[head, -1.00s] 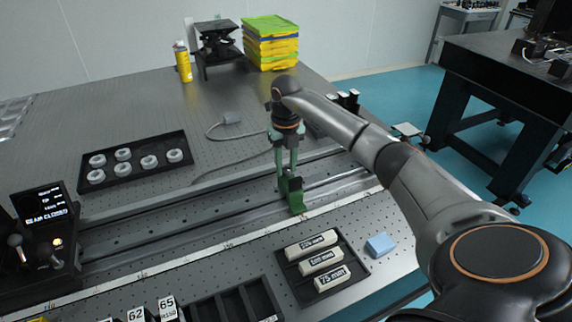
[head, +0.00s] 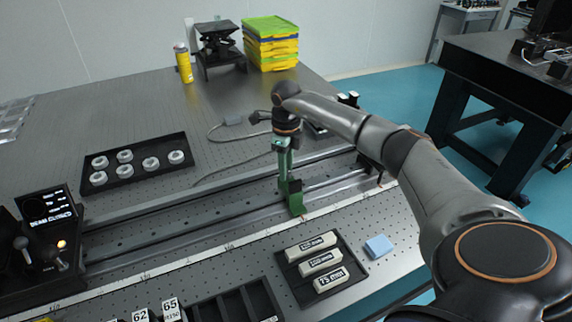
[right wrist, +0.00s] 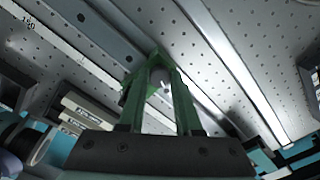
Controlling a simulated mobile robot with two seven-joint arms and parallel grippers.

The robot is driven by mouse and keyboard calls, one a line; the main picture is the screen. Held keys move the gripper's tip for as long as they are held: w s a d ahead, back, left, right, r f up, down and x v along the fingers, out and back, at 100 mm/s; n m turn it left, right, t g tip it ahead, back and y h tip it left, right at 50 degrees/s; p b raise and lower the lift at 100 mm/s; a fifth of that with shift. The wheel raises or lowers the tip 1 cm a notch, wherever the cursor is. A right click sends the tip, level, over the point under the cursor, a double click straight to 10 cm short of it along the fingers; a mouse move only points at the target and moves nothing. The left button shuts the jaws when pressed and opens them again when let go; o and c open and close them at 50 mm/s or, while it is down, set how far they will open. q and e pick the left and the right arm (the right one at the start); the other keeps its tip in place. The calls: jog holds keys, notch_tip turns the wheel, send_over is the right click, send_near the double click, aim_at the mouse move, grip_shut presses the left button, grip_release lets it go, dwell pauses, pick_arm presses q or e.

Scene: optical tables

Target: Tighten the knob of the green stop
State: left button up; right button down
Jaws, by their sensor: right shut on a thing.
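The green stop (head: 296,203) stands on the rail near its front, right of centre in the head view. My right gripper (head: 288,183) points down at it from above, its green fingers seen edge-on. In the right wrist view, the right gripper's fingers (right wrist: 160,68) converge on a small grey round knob (right wrist: 160,77) and are shut on it. Part of the green stop (right wrist: 130,84) shows beside the fingers there. The fingers hide much of the stop's top in the head view. My left gripper is not in view.
The rail (head: 150,230) crosses the table. A black tray of white rings (head: 110,176) lies behind it. In front are a tray of labelled white bars (head: 280,258), a blue block (head: 379,246) and dark slotted holders (head: 222,311). A small display (head: 47,211) stands at the left.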

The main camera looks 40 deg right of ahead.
jog(key=n, duration=0.5)
jog(key=shift+n, duration=0.3)
jog(key=n, duration=1)
jog(key=shift+n, duration=0.4)
jog(key=n, duration=0.4)
jog(key=shift+n+b, duration=0.3)
jog(key=shift+n, duration=0.1)
jog(key=c, duration=0.6)
grip_release()
notch_tip(320, 180, up, 13)
jog(key=shift+f, duration=0.2)
